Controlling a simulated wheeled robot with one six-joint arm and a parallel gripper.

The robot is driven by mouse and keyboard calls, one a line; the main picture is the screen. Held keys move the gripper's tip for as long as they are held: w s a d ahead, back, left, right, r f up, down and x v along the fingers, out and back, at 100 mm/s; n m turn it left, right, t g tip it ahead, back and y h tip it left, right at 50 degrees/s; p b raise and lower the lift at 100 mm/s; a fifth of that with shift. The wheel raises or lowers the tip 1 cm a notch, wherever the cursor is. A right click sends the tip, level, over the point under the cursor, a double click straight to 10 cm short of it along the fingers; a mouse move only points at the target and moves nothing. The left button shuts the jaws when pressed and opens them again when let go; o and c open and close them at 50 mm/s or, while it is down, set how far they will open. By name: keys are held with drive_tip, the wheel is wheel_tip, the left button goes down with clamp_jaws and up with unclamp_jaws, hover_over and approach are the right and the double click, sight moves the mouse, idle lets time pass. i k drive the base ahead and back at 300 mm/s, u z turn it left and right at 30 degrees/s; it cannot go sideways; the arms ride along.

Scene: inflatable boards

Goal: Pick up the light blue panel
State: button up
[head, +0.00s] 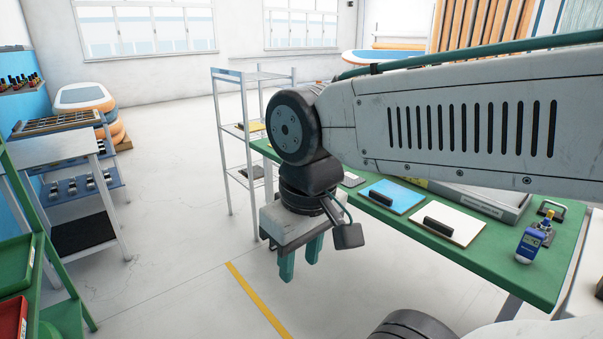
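The light blue panel (403,193) lies flat on the green table (508,272). It has a black handle block (381,198) on its left part. My gripper (301,262) hangs to the left of the panel, off the table's edge and over the floor. Its two teal fingers point down with a gap between them and nothing held. A white panel (461,226) with a black handle lies just right of the light blue one.
A grey case (484,203) lies behind the panels. A blue-and-white device (529,245), a small bottle and a clamp-like metal item sit at the table's right. A cart (68,150) stands at left; the floor between is clear.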

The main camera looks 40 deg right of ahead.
sight(398, 200)
drive_tip(key=i, duration=2.3)
drive_tip(key=z, duration=2.6)
